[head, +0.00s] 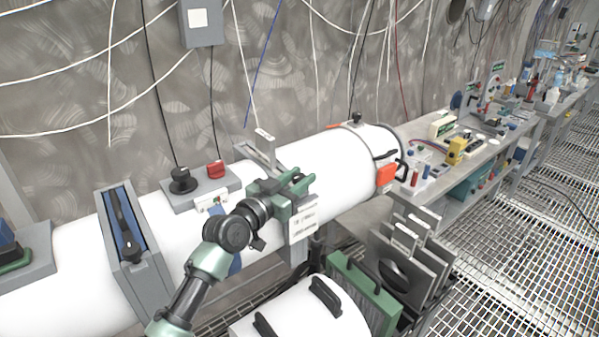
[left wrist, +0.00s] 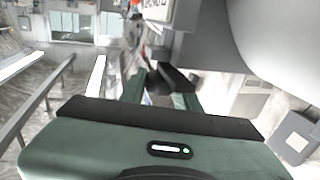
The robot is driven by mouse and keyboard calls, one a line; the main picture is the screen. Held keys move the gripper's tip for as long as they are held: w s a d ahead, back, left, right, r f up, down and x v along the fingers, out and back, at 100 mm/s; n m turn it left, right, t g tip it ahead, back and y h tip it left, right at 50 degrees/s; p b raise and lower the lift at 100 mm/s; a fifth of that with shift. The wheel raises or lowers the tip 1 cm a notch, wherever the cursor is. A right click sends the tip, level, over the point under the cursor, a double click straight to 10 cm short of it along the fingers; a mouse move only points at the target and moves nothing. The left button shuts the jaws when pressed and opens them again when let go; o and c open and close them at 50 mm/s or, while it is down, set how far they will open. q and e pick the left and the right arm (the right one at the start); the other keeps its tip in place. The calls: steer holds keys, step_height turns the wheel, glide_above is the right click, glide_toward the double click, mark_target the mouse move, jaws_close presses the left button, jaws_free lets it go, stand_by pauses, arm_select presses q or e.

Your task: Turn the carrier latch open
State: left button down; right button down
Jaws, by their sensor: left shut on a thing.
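My left gripper (head: 296,184) is at the front of the large white tube, by the grey carrier bracket (head: 262,153) that stands up from the tube. It is shut on a small part there, which looks to be the carrier latch. The fingers hide most of that part, and its angle cannot be told. A white label plate (head: 303,222) hangs just below the gripper in the head view. My right gripper is not in view.
The white tube (head: 345,160) runs across behind my arm. A switch box (head: 200,188) with a black knob and red switch, and a grey holder (head: 136,270), stand to the left. Grey plates and a green panel (head: 365,295) stand below right. A cluttered bench (head: 470,165) lies beyond.

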mark_target(295, 181)
arm_select(q)
steer(key=c, duration=1)
jaws_free()
steer(key=shift+c, duration=0.2)
steer(key=b+v, duration=0.1)
steer(key=v, duration=0.6)
steer(key=shift+s+a+b, duration=0.25)
steer(key=shift+b, duration=0.15)
steer(key=shift+f, duration=0.1)
